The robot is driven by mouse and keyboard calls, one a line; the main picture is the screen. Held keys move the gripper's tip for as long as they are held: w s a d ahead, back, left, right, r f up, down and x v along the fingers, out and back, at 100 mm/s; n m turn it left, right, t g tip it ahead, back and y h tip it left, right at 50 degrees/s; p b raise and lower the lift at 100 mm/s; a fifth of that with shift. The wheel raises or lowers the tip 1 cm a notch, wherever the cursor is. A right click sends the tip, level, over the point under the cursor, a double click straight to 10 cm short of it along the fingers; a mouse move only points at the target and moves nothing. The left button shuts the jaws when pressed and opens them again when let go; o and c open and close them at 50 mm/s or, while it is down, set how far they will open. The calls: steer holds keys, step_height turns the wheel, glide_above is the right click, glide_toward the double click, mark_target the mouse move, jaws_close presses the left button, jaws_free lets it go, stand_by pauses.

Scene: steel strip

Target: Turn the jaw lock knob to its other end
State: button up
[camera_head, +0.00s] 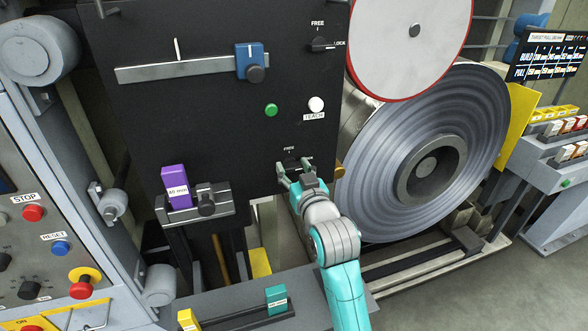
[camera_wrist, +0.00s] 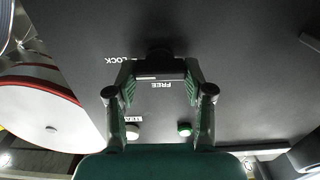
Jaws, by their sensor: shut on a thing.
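The black lower knob (camera_head: 291,163) is on the dark panel, below a FREE label. My gripper (camera_head: 295,172) is at this knob, with its fingers on either side of it. In the wrist view the picture is upside down, and the knob (camera_wrist: 160,62) sits between the fingertips of my gripper (camera_wrist: 160,78), which is shut on it. FREE and LOCK labels show beside it there. I cannot tell clearly which way the knob points. A second, similar black knob (camera_head: 320,44) with FREE and LOCK labels is higher on the panel, apart from my gripper.
A green button (camera_head: 271,110) and a white TEACH button (camera_head: 316,104) are above my gripper. A large steel coil (camera_head: 470,130) stands close on the right. A purple block (camera_head: 174,187) and a clamp knob (camera_head: 207,204) are at the left.

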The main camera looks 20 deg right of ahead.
steer(key=shift+n, duration=0.3)
steer(key=n, duration=0.4)
steer(key=shift+a, duration=0.1)
steer(key=n, duration=0.4)
steer(key=shift+a+n, duration=0.1)
steer(key=shift+n, duration=0.3)
steer(key=n, duration=0.4)
steer(key=shift+f+n, duration=0.15)
steer(key=shift+n, duration=0.15)
steer(key=shift+f+n, duration=0.1)
steer(key=shift+n, duration=1.8)
steer(key=o, duration=1.2)
steer(key=shift+c, duration=0.2)
